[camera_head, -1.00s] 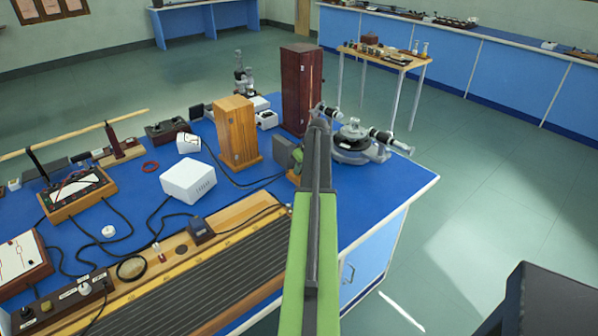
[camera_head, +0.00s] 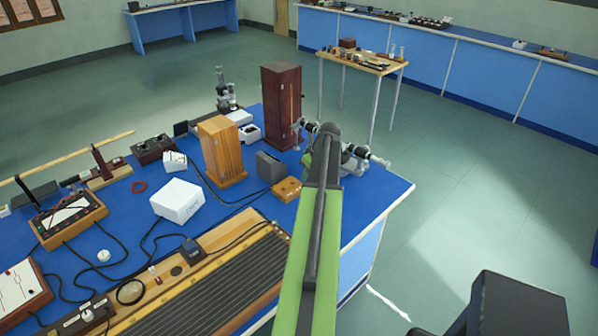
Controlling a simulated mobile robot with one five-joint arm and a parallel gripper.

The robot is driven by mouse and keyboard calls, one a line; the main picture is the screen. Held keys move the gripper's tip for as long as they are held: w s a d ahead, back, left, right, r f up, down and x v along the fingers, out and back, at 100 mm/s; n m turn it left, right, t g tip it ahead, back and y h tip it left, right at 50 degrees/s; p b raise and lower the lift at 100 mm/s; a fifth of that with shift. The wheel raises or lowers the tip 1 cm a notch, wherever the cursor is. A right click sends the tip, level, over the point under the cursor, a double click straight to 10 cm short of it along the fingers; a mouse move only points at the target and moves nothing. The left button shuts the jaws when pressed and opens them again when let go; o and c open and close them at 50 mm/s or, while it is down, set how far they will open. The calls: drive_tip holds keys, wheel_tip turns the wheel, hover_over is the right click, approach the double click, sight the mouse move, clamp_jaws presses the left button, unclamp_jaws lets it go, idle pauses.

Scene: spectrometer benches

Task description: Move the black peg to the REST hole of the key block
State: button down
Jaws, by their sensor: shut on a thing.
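A small orange-brown wooden block (camera_head: 287,189) with dark spots on its top sits on the blue bench, just left of my arm; it looks like the key block. Its spots look like holes, but they are too small to read, so I cannot tell which is REST. My green and grey arm reaches up the middle of the picture, and its far joint is above and right of the block. My gripper's fingers are hidden behind my own arm. I cannot make out the black peg.
A grey box (camera_head: 270,167) and a tall wooden box (camera_head: 221,150) stand close to the block. A dark red cabinet (camera_head: 282,104) is behind. A spectrometer (camera_head: 366,162) is partly covered by my arm. A ribbed board (camera_head: 215,290) lies in front. The bench's right edge is near.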

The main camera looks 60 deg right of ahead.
wheel_tip(320, 180, up, 3)
drive_tip(key=shift+f+p, duration=0.2)
drive_tip(key=shift+p, duration=1.05)
